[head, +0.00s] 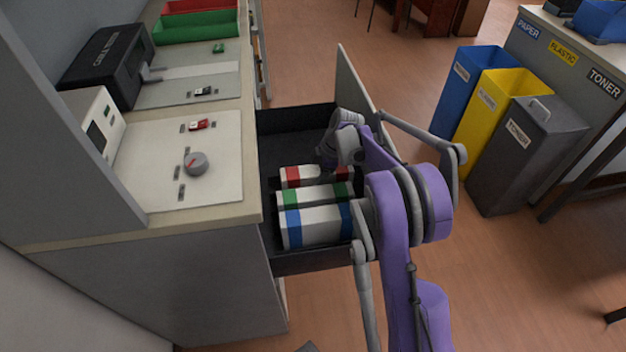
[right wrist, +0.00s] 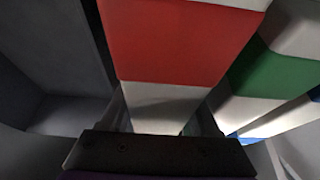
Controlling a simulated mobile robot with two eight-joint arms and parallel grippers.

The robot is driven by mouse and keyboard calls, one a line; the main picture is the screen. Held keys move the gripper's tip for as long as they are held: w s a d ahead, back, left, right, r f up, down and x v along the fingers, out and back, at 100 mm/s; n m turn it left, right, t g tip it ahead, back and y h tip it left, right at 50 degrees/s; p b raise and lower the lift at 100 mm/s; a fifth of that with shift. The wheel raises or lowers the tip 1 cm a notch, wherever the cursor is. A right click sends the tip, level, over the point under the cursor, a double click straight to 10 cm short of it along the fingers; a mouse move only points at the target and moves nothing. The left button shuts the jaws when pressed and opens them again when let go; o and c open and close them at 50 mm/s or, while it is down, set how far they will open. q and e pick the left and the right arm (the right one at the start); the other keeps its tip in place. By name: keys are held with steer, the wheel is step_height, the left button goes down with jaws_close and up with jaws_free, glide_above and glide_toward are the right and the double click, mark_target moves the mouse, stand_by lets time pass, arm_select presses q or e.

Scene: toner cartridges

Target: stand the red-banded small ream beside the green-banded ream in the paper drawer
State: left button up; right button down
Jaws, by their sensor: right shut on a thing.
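The red-banded small ream (head: 299,177) is in the open paper drawer (head: 290,120), behind the green-banded ream (head: 312,194) in the head view. My right gripper (head: 338,165) is shut on the red-banded ream at its right part; the arm hides some of it. In the right wrist view the red-banded ream (right wrist: 165,45) fills the middle between my fingers (right wrist: 165,120). The green-banded ream (right wrist: 275,68) is close beside it on the right. I cannot tell whether the red-banded ream touches the drawer floor. My left gripper is not in view.
A blue-banded ream (head: 315,226) lies at the near end of the drawer. The drawer's far part is empty. The counter (head: 190,215) borders the drawer on the left. Blue, yellow (head: 500,105) and grey bins stand on the right.

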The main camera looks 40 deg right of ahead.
steer(key=shift+f, duration=0.3)
steer(key=shift+c, duration=0.2)
jaws_free()
steer(key=shift+f, duration=0.1)
